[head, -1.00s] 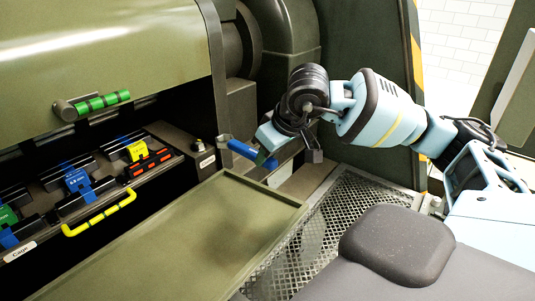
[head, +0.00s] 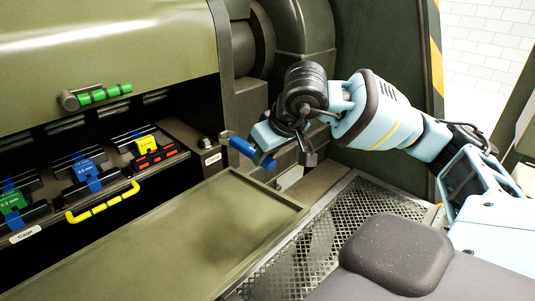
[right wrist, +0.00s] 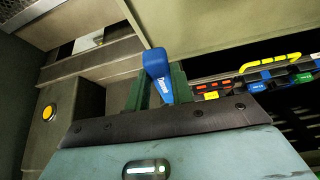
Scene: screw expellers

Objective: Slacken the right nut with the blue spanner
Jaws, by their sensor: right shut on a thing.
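The blue spanner (head: 242,147) is held by my right gripper (head: 267,161) at its handle, with its grey jaw pointing up and left. In the right wrist view the blue handle (right wrist: 157,72) stands between the green fingers, which are shut on it. The nut (head: 205,142) sits on the block at the right end of the cage, above a small white label (head: 212,158). The spanner's jaw is just right of the nut; the two look apart, but their depth is hard to judge. My left gripper is in neither view.
The cage with green, blue and yellow tagged blocks (head: 87,172) and a yellow handle (head: 103,204) lies at the left. A green-gripped lever (head: 98,95) is above it. An empty olive tray (head: 165,240) lies below, beside a mesh grate (head: 335,215). A dark-green panel stands behind my arm.

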